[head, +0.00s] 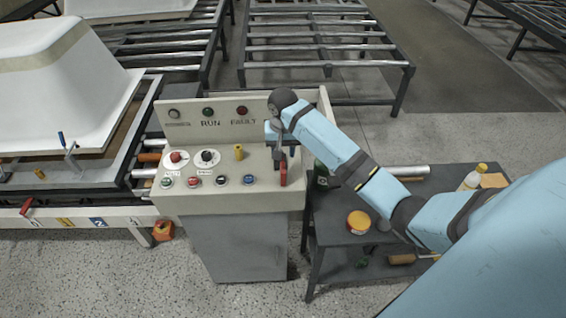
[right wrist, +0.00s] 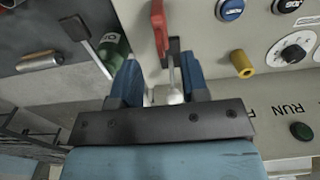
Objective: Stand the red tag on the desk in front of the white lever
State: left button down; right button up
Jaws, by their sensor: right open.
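The red tag (head: 283,173) is upright at the right front of the control desk (head: 228,200). It also shows at the top of the right wrist view (right wrist: 158,26), beside a dark slot plate. The white lever's pale knob (right wrist: 174,97) and thin stem show between the fingers in the right wrist view; in the head view my gripper mostly hides the lever. My right gripper (right wrist: 160,68) is open, with its two blue fingers on either side of the lever and clear of the tag. I cannot tell whether the fingers touch the lever. My left gripper is not in view.
The desk carries several buttons, knobs and a yellow peg (head: 239,152). A dark side table (head: 335,212) at the right holds a yellow-lidded tin (head: 359,222), a green bottle (right wrist: 112,50) and other items. A conveyor with a white tub shell (head: 60,85) stands at the left.

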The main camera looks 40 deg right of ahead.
notch_tip(320, 180, up, 6)
jog(key=shift+r, duration=0.1)
jog(key=s+a+f+n, duration=0.3)
jog(key=s+a+f, duration=0.35)
jog(key=s, duration=0.25)
jog(key=s+a+n+t, duration=0.2)
jog(key=s+n, duration=0.1)
jog(key=s, duration=0.9)
jog(key=s+a+n+t, duration=0.2)
jog(key=s, duration=1)
jog(key=w+a+f+t+y, duration=0.1)
jog(key=w+a+f+t, duration=0.1)
jog(key=f, duration=0.2)
jog(key=w+a+f+t+y, duration=0.1)
jog(key=a+f+t, duration=0.1)
jog(key=f, duration=0.3)
jog(key=w+a+f+n+t+y, duration=0.1)
jog(key=w+f+t, duration=0.1)
jog(key=f+t, duration=0.1)
jog(key=shift+w+a+f, duration=0.35)
jog(key=shift+a+f, duration=0.05)
jog(key=shift+f, duration=0.5)
